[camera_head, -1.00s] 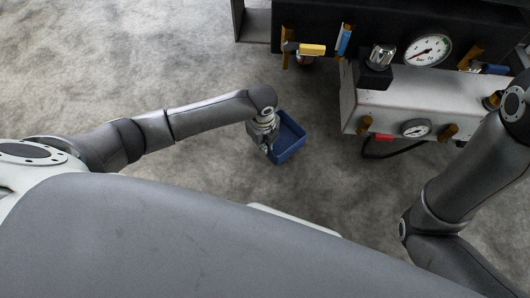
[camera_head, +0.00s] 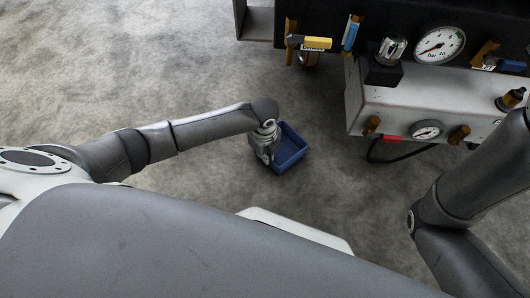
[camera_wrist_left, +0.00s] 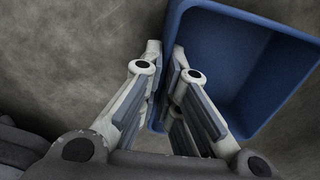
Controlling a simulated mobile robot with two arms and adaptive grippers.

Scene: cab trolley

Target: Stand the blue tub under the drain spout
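The blue tub (camera_head: 288,164) is an open, roughly square box left of and below the trolley in the head view. My left gripper (camera_head: 267,157) is at its left wall. In the left wrist view the tub (camera_wrist_left: 225,65) fills the upper right, and the fingers of my left gripper (camera_wrist_left: 168,72) close on its wall, one inside and one outside. The tub looks empty. I cannot tell whether it touches the floor. A brass valve with a yellow handle (camera_head: 317,43) is on the trolley's left front; a spout under it is not clear. My right gripper is out of view.
The trolley has a black panel with a large gauge (camera_head: 440,45) and a white box (camera_head: 385,105) with a smaller gauge (camera_head: 427,130). A black hose (camera_head: 385,160) hangs below. A blue handle (camera_head: 351,34) is near the yellow one. Grey floor (camera_head: 150,70) is clear at left.

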